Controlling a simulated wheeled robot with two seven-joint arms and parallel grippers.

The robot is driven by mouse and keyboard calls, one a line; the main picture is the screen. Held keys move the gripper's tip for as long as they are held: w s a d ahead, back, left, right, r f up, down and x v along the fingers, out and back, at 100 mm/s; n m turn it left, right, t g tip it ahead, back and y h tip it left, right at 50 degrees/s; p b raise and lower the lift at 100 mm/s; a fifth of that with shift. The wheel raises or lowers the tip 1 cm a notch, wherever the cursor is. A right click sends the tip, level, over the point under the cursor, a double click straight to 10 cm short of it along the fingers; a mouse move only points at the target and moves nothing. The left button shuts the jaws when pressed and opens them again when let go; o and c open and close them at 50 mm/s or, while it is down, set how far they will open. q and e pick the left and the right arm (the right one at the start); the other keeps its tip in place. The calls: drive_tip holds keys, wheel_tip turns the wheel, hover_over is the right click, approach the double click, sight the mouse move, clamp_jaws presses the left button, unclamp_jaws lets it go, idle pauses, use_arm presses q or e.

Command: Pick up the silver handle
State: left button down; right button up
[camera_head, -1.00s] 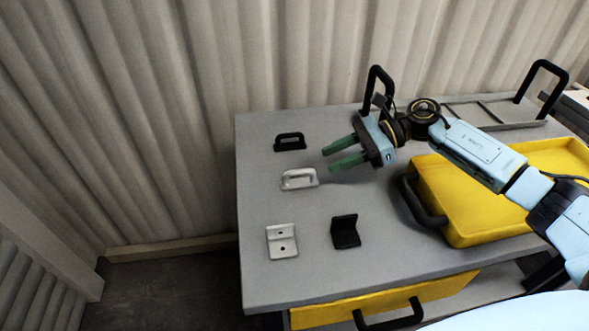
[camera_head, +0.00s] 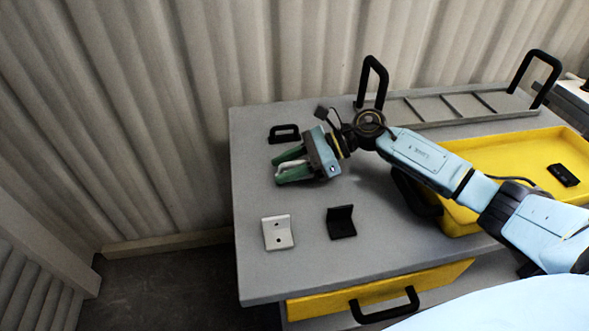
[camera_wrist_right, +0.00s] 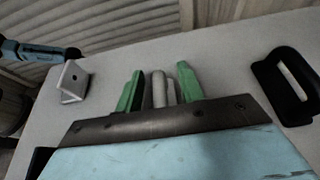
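The silver handle (camera_head: 283,170) is mostly hidden behind my right gripper's fingers in the head view. In the right wrist view the silver handle (camera_wrist_right: 159,88) stands between the two green fingers. My right gripper (camera_head: 280,168) is low over the table, with its fingers on either side of the handle. In the right wrist view my right gripper (camera_wrist_right: 160,82) looks open, and I see no clear grip on the handle. My left gripper is not visible in the head view.
A black handle (camera_head: 284,130) lies just behind the fingers. A silver bracket (camera_head: 278,235) and a black bracket (camera_head: 341,221) lie in front. A yellow tray (camera_head: 510,165) with a small black part (camera_head: 564,175) is at the right. The table's left edge is close.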

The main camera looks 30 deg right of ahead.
clamp_jaws()
idle(0.3)
